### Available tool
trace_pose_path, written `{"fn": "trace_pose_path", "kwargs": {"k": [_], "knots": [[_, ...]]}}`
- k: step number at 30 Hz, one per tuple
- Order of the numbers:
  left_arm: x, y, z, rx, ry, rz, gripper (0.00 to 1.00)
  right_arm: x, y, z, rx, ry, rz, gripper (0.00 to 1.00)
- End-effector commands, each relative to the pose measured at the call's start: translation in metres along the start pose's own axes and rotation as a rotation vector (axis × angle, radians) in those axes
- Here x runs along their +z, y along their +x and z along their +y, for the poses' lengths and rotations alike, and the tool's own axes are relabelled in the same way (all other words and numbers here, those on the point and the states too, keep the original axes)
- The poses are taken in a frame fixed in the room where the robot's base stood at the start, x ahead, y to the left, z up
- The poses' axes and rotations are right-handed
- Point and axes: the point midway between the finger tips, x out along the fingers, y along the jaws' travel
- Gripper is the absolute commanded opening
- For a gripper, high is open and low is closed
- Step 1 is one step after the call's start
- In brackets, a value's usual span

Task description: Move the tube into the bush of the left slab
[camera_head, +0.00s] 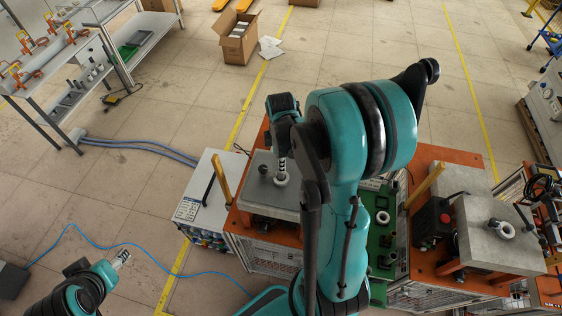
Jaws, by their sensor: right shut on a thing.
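The left slab (262,198) is a grey block on an orange frame left of centre, with a pale ring-shaped bush (281,181) on top. My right gripper (281,152) points down over this slab and is shut on the tube (281,168), a small grey upright cylinder. The tube's lower end is at the bush; I cannot tell how far it is inside. My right arm hides the area just right of the slab. My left gripper (122,257) is at the lower left, away from the slabs, over the floor; its jaw state is unclear.
A right slab (486,245) with its own bush (502,229) stands on another orange frame. A green panel (383,240) lies between the frames. A white control box (205,190) stands left of the left slab. A blue cable (135,268) crosses the floor.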

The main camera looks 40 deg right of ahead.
Motion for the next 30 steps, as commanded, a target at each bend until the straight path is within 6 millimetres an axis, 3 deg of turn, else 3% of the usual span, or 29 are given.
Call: {"fn": "trace_pose_path", "kwargs": {"k": [30], "knots": [[0.018, 0.025, 0.000, 0.000, 0.000, 0.000, 0.54, 0.000, 0.032, 0.000, 0.000, 0.000, 0.000, 0.00]]}}
